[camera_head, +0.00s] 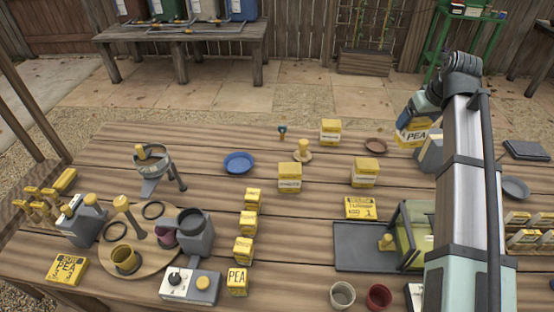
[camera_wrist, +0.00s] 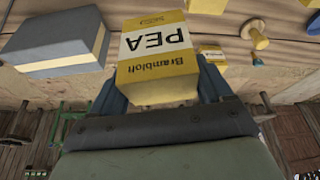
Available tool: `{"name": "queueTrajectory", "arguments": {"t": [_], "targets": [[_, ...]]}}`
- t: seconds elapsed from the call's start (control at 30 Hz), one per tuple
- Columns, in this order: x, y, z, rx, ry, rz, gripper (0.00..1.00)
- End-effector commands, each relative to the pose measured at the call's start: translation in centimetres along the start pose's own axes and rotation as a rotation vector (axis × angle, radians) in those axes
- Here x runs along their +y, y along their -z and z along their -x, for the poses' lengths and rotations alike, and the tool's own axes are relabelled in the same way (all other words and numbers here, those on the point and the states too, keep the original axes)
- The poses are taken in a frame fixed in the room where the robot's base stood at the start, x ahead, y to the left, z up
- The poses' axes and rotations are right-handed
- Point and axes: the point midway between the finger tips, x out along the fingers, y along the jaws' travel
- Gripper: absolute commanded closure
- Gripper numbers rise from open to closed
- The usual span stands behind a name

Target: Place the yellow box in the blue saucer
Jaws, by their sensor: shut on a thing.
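My gripper (camera_head: 408,118) is shut on a yellow box (camera_head: 416,136) and holds it above the far right part of the table. In the wrist view the box (camera_wrist: 152,62) shows the word PEA, with the gripper's fingers (camera_wrist: 163,88) on both sides of it. The blue saucer (camera_head: 239,163) lies on the table left of centre, far to the left of my gripper. It looks empty.
A grey block (camera_head: 430,155) is beside the held box. A grey-blue saucer (camera_head: 514,187) lies far right.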

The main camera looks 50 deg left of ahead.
Motion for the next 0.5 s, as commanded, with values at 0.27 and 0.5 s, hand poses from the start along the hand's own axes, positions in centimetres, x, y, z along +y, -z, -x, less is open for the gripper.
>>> {"name": "queueTrajectory", "arguments": {"t": [0.27,0.5], "targets": [[-9.6,6.2,-2.2,-0.009,0.107,0.274,0.55],[-18.5,10.1,-3.7,-0.011,0.196,0.505,0.55]]}}
